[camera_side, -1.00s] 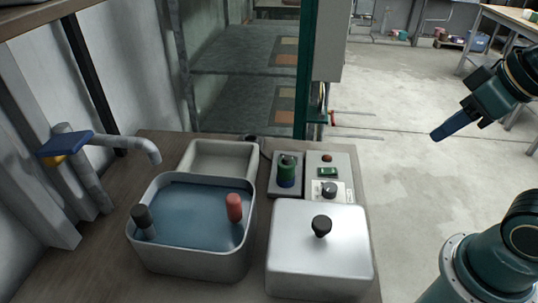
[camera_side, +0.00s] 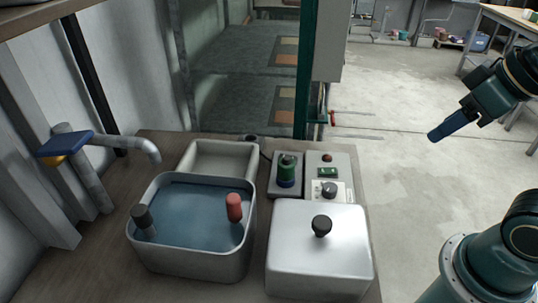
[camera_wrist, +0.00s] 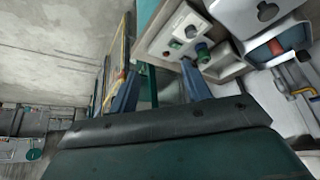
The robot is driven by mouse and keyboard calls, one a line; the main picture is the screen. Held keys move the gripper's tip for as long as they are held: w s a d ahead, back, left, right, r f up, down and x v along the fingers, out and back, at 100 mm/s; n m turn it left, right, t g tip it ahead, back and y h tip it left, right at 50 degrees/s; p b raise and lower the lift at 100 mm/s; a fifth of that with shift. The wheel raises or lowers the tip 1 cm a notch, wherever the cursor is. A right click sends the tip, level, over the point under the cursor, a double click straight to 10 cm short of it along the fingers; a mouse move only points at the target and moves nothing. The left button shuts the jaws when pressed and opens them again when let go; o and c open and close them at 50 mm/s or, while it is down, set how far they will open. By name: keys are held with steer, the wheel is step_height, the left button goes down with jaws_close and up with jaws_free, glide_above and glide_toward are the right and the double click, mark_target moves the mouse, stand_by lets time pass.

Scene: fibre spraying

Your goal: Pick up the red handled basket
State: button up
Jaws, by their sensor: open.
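The red handle of the basket (camera_side: 234,207) stands up at the right side of a grey tub (camera_side: 190,266) filled with bluish liquid. The rest of the basket is hidden in the liquid. The red handle also shows small in the wrist view (camera_wrist: 275,47). My gripper (camera_side: 436,134) is in the air at the right, over the floor and well away from the tub. In the wrist view its two blue fingers (camera_wrist: 160,88) are spread apart with nothing held between them.
A second, dark handle (camera_side: 142,218) stands at the tub's left. A silver lidded box (camera_side: 318,268) with a black knob and a control box (camera_side: 329,169) stand right of the tub. An empty tray (camera_side: 219,148) is behind. A tap (camera_side: 125,143) reaches in from the left.

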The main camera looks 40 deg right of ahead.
steer(key=w+a+r+n+g+y, duration=0.1)
steer(key=w+a+r+n+y, duration=0.1)
steer(key=w+a+r+n, duration=0.3)
steer(key=n+g+y, duration=0.2)
steer(key=n+g, duration=0.5)
steer(key=n, duration=1.2)
glide_above(234, 196)
steer(key=w+d, duration=0.3)
steer(key=d, duration=0.2)
step_height(234, 196, down, 4)
steer(key=shift+s+a+f, duration=0.15)
steer(key=shift+a+f, duration=0.05)
steer(key=shift+a, duration=0.05)
steer(key=shift+f, duration=0.15)
steer(key=shift+x, duration=4.2)
